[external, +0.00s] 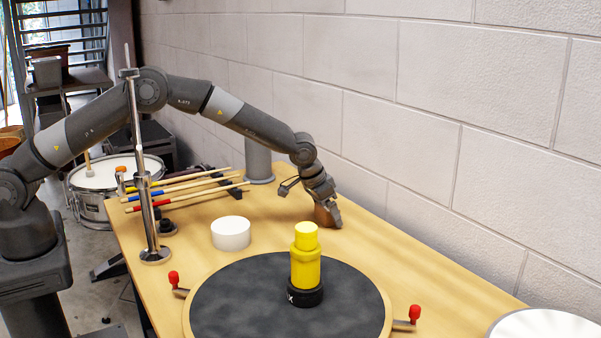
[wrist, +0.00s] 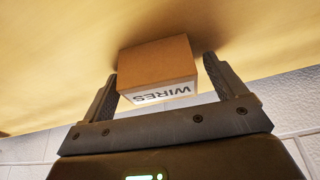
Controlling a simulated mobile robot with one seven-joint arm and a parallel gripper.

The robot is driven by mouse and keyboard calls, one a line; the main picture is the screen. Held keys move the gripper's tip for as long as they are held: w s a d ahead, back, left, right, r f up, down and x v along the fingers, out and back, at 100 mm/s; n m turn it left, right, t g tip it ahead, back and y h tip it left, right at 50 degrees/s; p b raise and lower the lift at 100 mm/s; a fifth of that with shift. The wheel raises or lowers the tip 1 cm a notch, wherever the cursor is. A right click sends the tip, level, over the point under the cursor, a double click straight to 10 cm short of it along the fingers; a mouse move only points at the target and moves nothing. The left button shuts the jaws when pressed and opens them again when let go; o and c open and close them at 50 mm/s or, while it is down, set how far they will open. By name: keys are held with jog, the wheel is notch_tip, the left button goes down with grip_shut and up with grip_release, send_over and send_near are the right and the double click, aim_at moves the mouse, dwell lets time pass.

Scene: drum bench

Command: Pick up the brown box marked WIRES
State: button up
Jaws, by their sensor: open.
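The brown box (wrist: 157,62) with a white WIRES label sits on the wooden table in the wrist view. The label reads upside down there. My gripper (wrist: 157,80) is open, with one finger on each side of the box. A small gap shows between the box and the fingers. In the external view my gripper (external: 333,212) is low over the table near the wall, and the box (external: 322,216) is partly hidden behind it.
A yellow cylinder (external: 305,268) on a black base stands on the round dark pad (external: 235,300). A white cylinder (external: 231,233), a metal stand (external: 148,210) and several drumsticks (external: 190,185) are to the left. The block wall (external: 400,120) runs close behind the box.

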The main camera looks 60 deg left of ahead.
jog(key=shift+c, duration=0.2)
jog(key=c, duration=1.1)
jog(key=shift+o, duration=0.2)
jog(key=shift+r, duration=0.1)
